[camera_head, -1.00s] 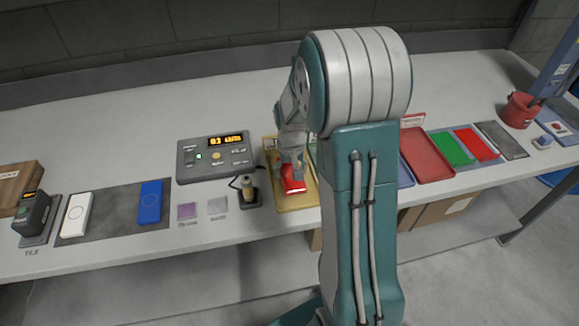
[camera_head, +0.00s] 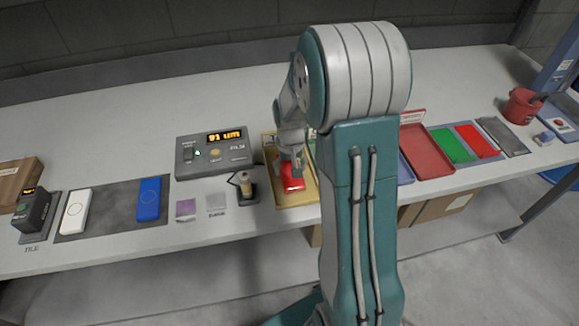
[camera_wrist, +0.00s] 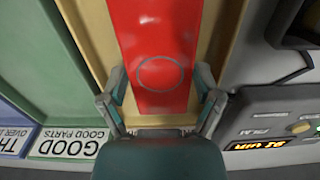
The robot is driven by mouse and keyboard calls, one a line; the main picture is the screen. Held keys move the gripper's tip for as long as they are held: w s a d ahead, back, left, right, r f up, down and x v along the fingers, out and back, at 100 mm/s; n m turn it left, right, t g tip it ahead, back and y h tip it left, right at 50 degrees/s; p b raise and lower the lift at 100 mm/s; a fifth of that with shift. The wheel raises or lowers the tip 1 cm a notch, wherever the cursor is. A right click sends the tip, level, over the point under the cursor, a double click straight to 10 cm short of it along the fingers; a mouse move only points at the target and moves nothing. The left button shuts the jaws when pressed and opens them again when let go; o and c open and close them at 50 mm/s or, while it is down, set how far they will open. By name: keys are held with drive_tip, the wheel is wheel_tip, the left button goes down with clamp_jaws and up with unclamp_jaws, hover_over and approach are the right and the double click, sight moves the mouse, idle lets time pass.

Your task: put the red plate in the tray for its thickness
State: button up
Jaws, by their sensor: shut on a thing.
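The red plate (camera_head: 291,184) is over or in the yellow tray (camera_head: 300,203), and my gripper (camera_head: 290,168) is shut on it from above. In the wrist view the plate (camera_wrist: 160,40) lies between the two fingers of my gripper (camera_wrist: 160,78), with a circle marked on its face. The yellow tray's walls (camera_wrist: 229,50) run along both sides of it. I cannot tell whether the plate touches the tray floor. A green tray (camera_wrist: 50,60), labelled GOOD PARTS, is beside the yellow one, with a blue tray (camera_wrist: 12,130) beyond. My arm hides most of both in the head view.
A gauge box (camera_head: 215,151) left of the yellow tray shows what looks like 91 um. A probe on a stand (camera_head: 246,187) is close to the tray's left edge. A red tray (camera_head: 427,152), green plate (camera_head: 452,146) and another red plate (camera_head: 478,141) lie to the right.

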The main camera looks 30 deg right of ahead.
drive_tip(key=shift+a+f, duration=0.15)
drive_tip(key=shift+f, duration=0.2)
drive_tip(key=o, duration=1)
drive_tip(key=shift+o, duration=0.2)
wheel_tip(320, 180, up, 12)
